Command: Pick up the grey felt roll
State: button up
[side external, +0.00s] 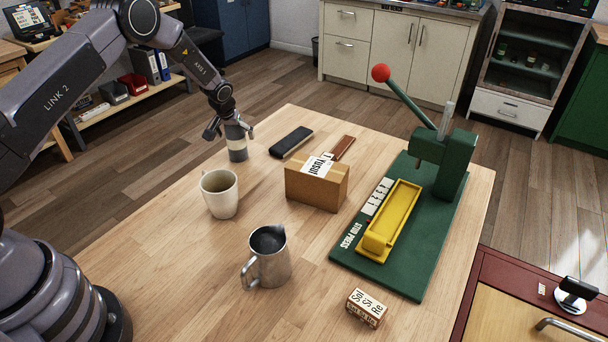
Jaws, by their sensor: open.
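The grey felt roll (238,153) appears to be the upright grey cylinder with a cream band near the far left edge of the table. My gripper (231,132) is open above it, with one finger to the left and one to the right of its upper part. Its top is partly hidden by my gripper. I cannot tell whether the fingers touch it.
Close by are a cream mug (220,197), a black case (291,141) and a cardboard box (316,187). A brown block (343,147), a metal jug (269,262), a small labelled box (366,308) and a green press (436,200) with a yellow tray (391,220) stand farther right.

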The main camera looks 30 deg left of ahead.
jog(key=c, duration=1.2)
jog(key=shift+r, duration=0.15)
jog(key=shift+c, duration=0.2)
